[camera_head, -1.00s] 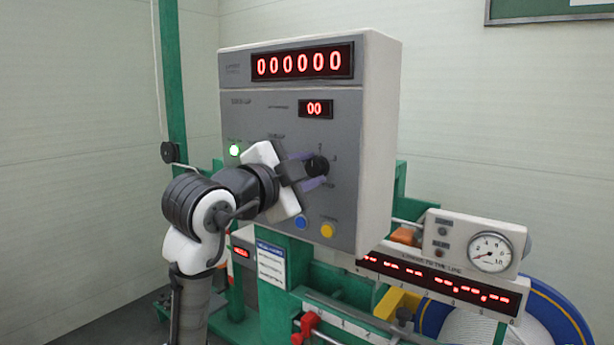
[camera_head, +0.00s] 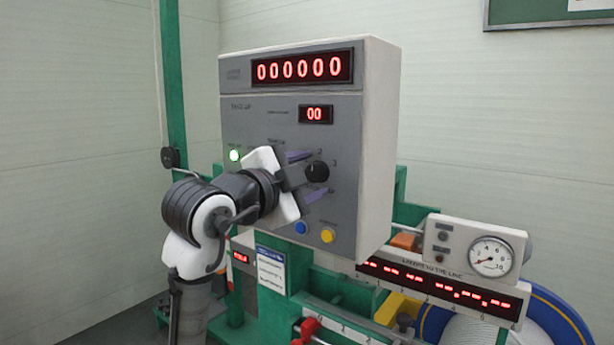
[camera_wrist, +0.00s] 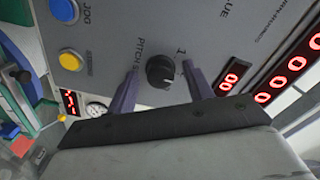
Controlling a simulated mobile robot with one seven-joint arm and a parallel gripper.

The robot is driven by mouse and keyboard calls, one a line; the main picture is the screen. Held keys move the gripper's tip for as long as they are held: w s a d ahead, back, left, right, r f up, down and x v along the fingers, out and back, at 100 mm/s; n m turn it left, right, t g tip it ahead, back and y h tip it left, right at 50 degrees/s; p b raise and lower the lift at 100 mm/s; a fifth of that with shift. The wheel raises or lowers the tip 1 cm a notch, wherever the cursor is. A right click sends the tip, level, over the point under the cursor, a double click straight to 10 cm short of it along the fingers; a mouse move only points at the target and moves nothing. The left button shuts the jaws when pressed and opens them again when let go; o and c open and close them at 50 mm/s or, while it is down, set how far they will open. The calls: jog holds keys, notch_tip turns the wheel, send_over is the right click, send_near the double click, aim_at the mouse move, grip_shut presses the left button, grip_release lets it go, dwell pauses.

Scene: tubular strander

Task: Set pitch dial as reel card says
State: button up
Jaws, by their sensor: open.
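The pitch dial is a black knob (camera_head: 317,172) on the grey face of the control box. It also shows in the wrist view (camera_wrist: 161,71), with "PITCH" lettering beside it and a "1" near it. My gripper (camera_head: 313,176) is open, its purple fingers on either side of the knob. In the wrist view there are gaps between the fingers (camera_wrist: 158,85) and the knob. A small white card (camera_head: 271,270) with a blue header hangs below the box; its text is too small to read, and I cannot tell if it is the reel card.
The box has a six-digit display (camera_head: 302,67) and a small display (camera_head: 315,114), both showing zeros. A green lamp (camera_head: 235,155), a blue button (camera_head: 301,228) and a yellow button (camera_head: 327,235) sit near my gripper. A gauge (camera_head: 490,257) stands at the right.

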jog(key=b+v, duration=0.3)
jog(key=v, duration=1)
jog(key=shift+s+a, duration=0.25)
jog(key=shift+s, duration=0.1)
